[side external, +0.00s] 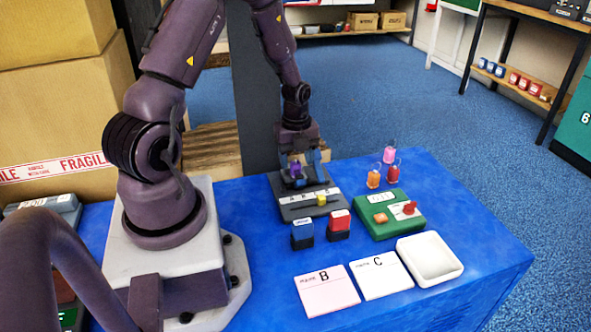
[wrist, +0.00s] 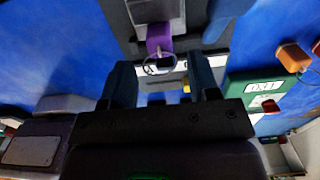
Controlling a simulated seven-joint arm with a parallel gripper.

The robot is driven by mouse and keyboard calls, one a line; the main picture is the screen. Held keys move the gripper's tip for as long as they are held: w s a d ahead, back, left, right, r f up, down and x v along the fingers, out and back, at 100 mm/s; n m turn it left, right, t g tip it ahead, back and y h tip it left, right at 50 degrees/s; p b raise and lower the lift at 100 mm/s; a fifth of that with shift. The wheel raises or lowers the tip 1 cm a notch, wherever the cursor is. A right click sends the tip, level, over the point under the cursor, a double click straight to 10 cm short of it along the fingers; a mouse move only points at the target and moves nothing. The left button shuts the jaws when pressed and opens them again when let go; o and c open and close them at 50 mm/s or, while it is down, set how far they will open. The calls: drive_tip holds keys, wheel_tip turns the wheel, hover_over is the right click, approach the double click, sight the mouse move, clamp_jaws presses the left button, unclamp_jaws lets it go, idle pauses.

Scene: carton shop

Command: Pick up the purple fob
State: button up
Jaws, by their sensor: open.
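The purple fob (side external: 294,168) is at the dark grey panel box (side external: 290,212), right under my gripper (side external: 306,160) in the side view. In the wrist view the purple fob (wrist: 159,38) lies ahead, between the lines of my two blue-grey fingers, with its metal ring towards me. My gripper (wrist: 161,64) is open, its fingers apart on either side of the ring. No grip on the fob shows. My gripper partly hides the fob in the side view, so exact contact cannot be told.
Pink (side external: 389,155), orange (side external: 373,179) and red (side external: 392,174) fobs stand to the right, behind a green box (side external: 400,222). Blue (side external: 302,234) and red-topped (side external: 339,225) stamps stand in front. Cards and a white tray (side external: 430,262) lie nearer. The table's right side is clear.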

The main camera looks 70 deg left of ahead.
sight(297, 165)
drive_tip(key=f, duration=0.3)
drive_tip(key=shift+w+a+f, duration=0.1)
drive_tip(key=shift+a+f, duration=0.1)
drive_tip(key=shift+f, duration=0.15)
clamp_jaws()
drive_tip(key=shift+r, duration=0.15)
